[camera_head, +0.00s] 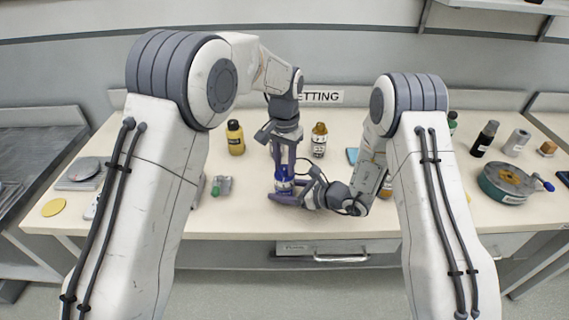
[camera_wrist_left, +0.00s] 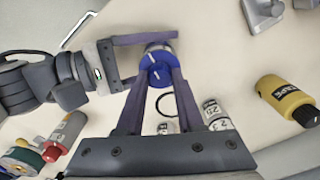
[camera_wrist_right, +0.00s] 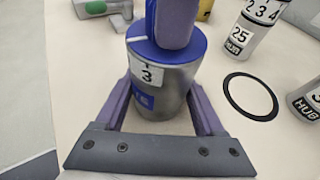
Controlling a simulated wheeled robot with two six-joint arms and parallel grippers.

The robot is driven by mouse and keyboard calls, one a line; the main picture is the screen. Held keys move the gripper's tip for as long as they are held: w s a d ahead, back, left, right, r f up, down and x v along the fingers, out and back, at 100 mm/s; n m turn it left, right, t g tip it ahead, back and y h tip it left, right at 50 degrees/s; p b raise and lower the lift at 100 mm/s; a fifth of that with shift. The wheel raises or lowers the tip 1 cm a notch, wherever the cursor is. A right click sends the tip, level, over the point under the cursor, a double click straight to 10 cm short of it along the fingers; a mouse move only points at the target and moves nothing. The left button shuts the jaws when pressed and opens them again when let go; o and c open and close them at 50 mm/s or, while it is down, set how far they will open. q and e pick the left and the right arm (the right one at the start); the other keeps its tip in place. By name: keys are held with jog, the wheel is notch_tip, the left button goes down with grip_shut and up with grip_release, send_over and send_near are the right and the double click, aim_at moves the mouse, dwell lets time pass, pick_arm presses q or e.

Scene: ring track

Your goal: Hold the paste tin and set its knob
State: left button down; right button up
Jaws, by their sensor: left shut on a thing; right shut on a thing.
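The paste tin (camera_wrist_right: 165,82) is a grey metal cylinder with a blue label and a white scale showing 1 and 3. It stands upright on the bench and also shows, small, in the head view (camera_head: 284,172). My right gripper (camera_wrist_right: 162,105) is shut on its body, one finger on each side. On top is a blue knob (camera_wrist_left: 158,70) with a white line. My left gripper (camera_wrist_left: 160,80) comes from above, its fingers shut on the knob. In the right wrist view one left finger hides part of the knob. The tin's far side is hidden.
Numbered HUB cylinders (camera_wrist_right: 240,38) and a flat black ring (camera_wrist_right: 250,97) lie close by. A grey block with a green end (camera_head: 221,186) is left. A round green case (camera_head: 503,183) is at right.

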aim_at(285, 167)
pick_arm(q)
jog(key=n, duration=0.4)
jog(key=shift+n, duration=2.2)
jog(key=c, duration=0.5)
grip_release()
notch_tip(285, 167, up, 12)
jog(key=shift+r, duration=0.1)
